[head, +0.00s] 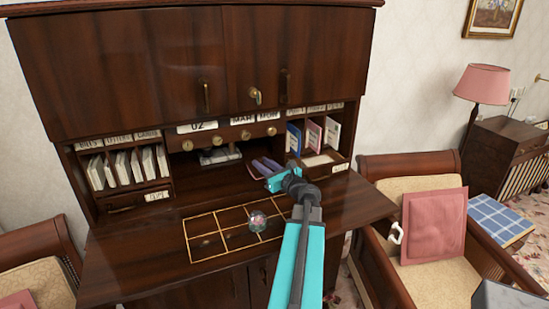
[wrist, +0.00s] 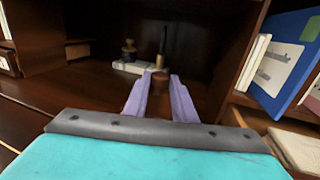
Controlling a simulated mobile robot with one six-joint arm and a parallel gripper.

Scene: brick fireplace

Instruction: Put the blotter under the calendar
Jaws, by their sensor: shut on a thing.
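The calendar (head: 243,120) is a row of white cards reading 02, MAR and a partly legible weekday, set in the desk above an open central recess. My gripper (head: 262,166) reaches to the right part of that recess. In the wrist view its two purple fingers (wrist: 160,82) are shut on a small brown thing (wrist: 160,77), probably the blotter's knob. Most of the held thing is hidden behind the fingers, and I cannot tell whether it touches the desk. In the head view I cannot make it out.
A pale inkstand (head: 219,156) with a bottle and an upright dark pen stands in the recess; it also shows in the wrist view (wrist: 135,67). A glass paperweight (head: 257,221) sits on the gold grid (head: 205,240) on the desktop.

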